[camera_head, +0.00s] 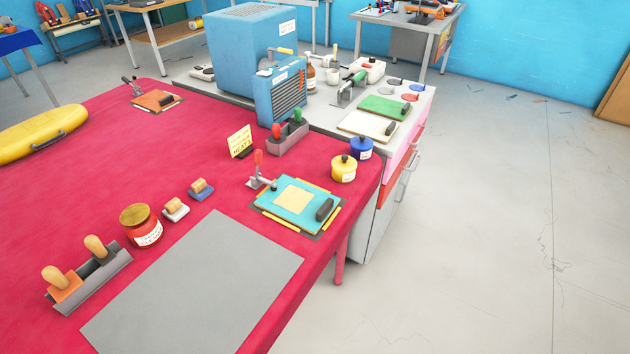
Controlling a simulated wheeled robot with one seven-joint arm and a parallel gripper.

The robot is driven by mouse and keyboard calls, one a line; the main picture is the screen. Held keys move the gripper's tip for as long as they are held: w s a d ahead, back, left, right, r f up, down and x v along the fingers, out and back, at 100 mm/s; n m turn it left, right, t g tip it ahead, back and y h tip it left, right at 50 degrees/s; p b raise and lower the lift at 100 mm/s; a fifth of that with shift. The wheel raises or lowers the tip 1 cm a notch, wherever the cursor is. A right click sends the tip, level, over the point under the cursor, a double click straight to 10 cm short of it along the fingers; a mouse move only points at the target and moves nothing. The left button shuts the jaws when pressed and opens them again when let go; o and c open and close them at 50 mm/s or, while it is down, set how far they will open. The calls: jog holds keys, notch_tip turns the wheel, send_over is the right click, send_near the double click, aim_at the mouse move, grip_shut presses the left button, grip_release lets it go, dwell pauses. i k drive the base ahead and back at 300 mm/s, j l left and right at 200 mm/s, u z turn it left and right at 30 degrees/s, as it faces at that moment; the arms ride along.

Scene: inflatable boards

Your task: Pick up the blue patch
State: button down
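A small flat round blue patch (417,87) lies near the right edge of the grey cabinet top (345,122), at the back right. A red round patch (410,97) lies just in front of it, and grey round ones (396,80) lie to its left. The blue patch looks uncovered, but it is small in this view. My gripper is not in view.
A green board (384,107) and a cream board (367,126) with dark handles lie in front of the patches. A blue machine (240,45) stands to the left. The red table (200,130) holds jars, a clamp and a teal board (285,213). Floor at right is clear.

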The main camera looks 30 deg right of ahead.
aim_at(415, 88)
jog(key=i+l, duration=0.25)
jog(key=i+l+u, duration=0.1)
jog(key=i+l, duration=0.15)
jog(key=l, duration=0.2)
jog(key=i+l, duration=0.2)
jog(key=l, duration=0.15)
jog(key=i+l+u, duration=0.15)
jog(key=i+l, duration=0.3)
jog(key=l, duration=0.3)
jog(key=i+l+u, duration=0.1)
jog(key=i+l, duration=0.3)
jog(key=l, duration=0.35)
jog(key=i+l+u, duration=0.1)
jog(key=l, duration=0.3)
jog(key=i, duration=0.1)
